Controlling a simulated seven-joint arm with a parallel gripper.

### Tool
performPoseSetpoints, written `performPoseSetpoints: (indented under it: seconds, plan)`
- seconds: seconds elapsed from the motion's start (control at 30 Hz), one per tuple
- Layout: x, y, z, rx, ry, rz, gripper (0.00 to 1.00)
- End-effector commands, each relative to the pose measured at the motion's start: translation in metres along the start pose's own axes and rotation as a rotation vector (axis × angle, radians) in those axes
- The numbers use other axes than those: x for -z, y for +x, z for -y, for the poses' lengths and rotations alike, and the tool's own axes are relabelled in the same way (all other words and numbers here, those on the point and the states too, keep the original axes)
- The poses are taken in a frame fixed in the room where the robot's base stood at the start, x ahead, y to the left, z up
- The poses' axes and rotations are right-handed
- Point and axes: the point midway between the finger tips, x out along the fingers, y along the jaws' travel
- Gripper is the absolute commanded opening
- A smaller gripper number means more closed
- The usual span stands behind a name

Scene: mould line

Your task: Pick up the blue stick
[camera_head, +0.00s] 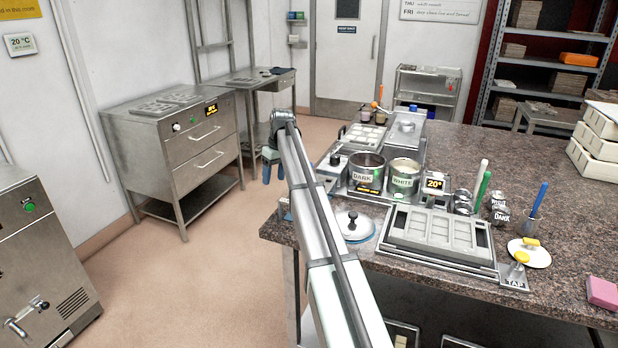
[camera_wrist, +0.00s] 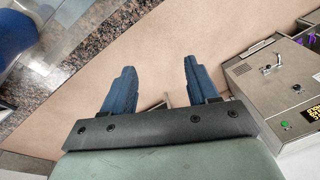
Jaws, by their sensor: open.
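The blue stick (camera_head: 540,198) leans upright in a small metal cup (camera_head: 531,228) on the right part of the granite counter in the head view. Its lower end is hidden in the cup. My gripper (camera_head: 268,165) is off to the left, past the counter's left edge and over the floor, far from the stick. The wrist view shows its two blue fingers (camera_wrist: 158,70) spread apart with nothing between them. I cannot make out the stick in the wrist view.
A green stick (camera_head: 483,188) and small dark-labelled pots (camera_head: 499,213) stand left of the cup. A white dish (camera_head: 529,253) lies in front. A mould tray (camera_head: 435,236), the DARK pot (camera_head: 367,172) and the WHITE pot (camera_head: 403,175) occupy the counter between my gripper and the stick.

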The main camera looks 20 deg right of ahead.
Motion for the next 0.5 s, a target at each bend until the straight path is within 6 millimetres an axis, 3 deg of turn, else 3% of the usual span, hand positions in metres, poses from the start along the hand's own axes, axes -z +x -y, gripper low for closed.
performPoseSetpoints:
  seconds: [0.03, 0.2, 0.4, 0.5]
  plan:
    - [-0.009, -0.030, -0.015, -0.017, -0.024, -0.006, 0.59]
    - [-0.041, -0.108, -0.049, -0.063, -0.115, -0.006, 0.59]
    - [-0.069, -0.168, -0.069, -0.098, -0.186, 0.000, 0.59]
    - [-0.077, -0.181, -0.074, -0.105, -0.203, 0.004, 0.59]
